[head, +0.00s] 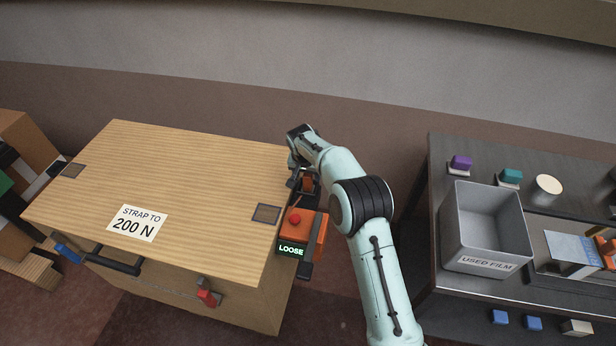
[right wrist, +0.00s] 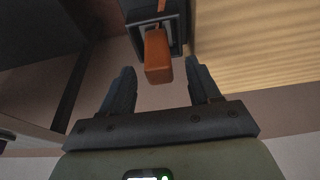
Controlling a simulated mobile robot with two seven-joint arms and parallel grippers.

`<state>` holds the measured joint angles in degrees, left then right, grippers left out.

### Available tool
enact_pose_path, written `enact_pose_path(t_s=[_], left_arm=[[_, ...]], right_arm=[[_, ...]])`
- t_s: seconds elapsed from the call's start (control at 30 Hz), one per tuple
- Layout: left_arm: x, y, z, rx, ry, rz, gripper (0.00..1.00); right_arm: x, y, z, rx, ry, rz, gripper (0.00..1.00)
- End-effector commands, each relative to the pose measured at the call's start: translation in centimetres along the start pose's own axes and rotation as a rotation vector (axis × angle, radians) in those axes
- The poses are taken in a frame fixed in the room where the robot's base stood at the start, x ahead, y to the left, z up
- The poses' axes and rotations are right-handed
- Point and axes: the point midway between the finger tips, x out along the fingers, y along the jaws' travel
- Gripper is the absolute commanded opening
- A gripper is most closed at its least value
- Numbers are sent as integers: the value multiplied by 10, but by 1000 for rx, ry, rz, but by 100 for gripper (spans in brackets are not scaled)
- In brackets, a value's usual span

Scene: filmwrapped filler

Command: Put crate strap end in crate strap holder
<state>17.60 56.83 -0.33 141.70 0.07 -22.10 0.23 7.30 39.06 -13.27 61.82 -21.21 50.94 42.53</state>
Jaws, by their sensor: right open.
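The wooden crate (head: 170,190) has a "STRAP TO 200 N" label on its lid. An orange strap end (right wrist: 158,58) shows in the right wrist view as a block on a narrow orange strap. A dark square holder (right wrist: 174,32) is behind and around its upper part; I cannot tell if the strap end is seated in it. My right gripper (right wrist: 160,90) is open, with the strap end ahead of and between its fingertips, not gripped. In the head view, this gripper is beside the crate's right side, partly hidden by my arm. My left gripper is out of view.
An orange strap device (head: 303,232) with a red button and a "LOOSE" display is at the crate's right edge. A grey "USED FILM" bin (head: 470,252) stands on a dark bench (head: 440,165) at right. Floor shows between crate and bench.

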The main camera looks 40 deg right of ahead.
Motion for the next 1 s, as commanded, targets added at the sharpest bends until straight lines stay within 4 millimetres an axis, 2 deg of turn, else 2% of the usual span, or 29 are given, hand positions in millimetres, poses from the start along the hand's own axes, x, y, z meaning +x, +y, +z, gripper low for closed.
enact_pose_path(t_s=[0.03, 0.2, 0.4, 0.6, 1.0], left_arm=[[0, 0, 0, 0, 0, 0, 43], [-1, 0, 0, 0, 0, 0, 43], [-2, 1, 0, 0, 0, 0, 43], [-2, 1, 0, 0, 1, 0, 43], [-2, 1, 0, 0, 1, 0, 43]], right_arm=[[-14, -1, -1, 0, 3, -3, 62], [-51, 0, 0, 0, 2, -2, 62], [-81, 0, 0, 1, 1, -1, 62], [-91, 0, 0, 1, 0, 1, 62], [-91, 0, 0, 1, 0, 1, 62]])
